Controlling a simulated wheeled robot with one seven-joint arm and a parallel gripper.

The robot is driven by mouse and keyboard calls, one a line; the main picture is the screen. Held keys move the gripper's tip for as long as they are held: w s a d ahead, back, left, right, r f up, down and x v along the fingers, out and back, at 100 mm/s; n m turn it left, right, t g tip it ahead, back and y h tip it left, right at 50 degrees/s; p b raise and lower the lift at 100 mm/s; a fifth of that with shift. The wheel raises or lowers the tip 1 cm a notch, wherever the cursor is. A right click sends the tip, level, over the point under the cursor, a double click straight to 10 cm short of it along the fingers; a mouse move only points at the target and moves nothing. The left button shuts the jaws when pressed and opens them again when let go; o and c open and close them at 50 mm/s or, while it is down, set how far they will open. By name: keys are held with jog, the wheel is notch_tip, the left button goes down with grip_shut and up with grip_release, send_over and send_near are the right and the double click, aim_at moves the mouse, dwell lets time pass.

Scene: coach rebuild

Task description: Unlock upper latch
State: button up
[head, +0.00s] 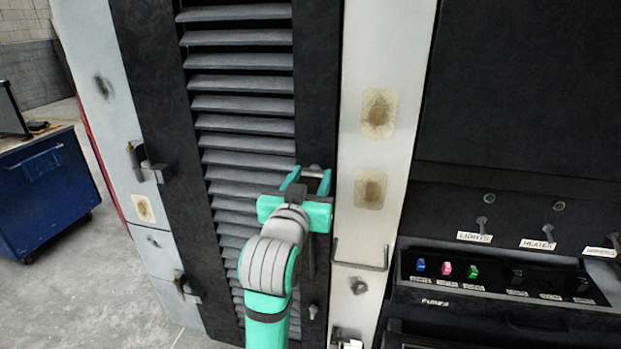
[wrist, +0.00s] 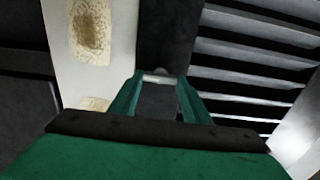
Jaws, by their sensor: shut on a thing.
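The upper latch (head: 314,168) is a small pale metal piece on the black frame strip right of the louvred panel (head: 240,84). My green gripper (head: 311,176) is shut on it, with a finger on either side. The wrist view shows the latch (wrist: 156,74) as a light bar between the fingertips (wrist: 158,80). Most of the latch is hidden by the fingers, so how it is turned cannot be told. A second small metal latch (head: 313,311) sits lower on the same strip.
A white post (head: 366,145) with stained patches and a metal bar handle (head: 361,262) stands right of the strip. Further right is a switch panel (head: 500,272). Metal brackets (head: 150,172) project at left. A blue cart (head: 42,190) stands on open floor.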

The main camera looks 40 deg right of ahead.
jog(key=shift+w, duration=0.15)
jog(key=shift+a+m, duration=0.1)
jog(key=shift+m, duration=1.5)
jog(key=m, duration=0.3)
jog(key=shift+m, duration=1.2)
jog(key=m, duration=0.4)
jog(key=shift+f, duration=0.1)
jog(key=m, duration=0.5)
jog(key=shift+s+d, duration=0.2)
jog(key=shift+f, duration=0.1)
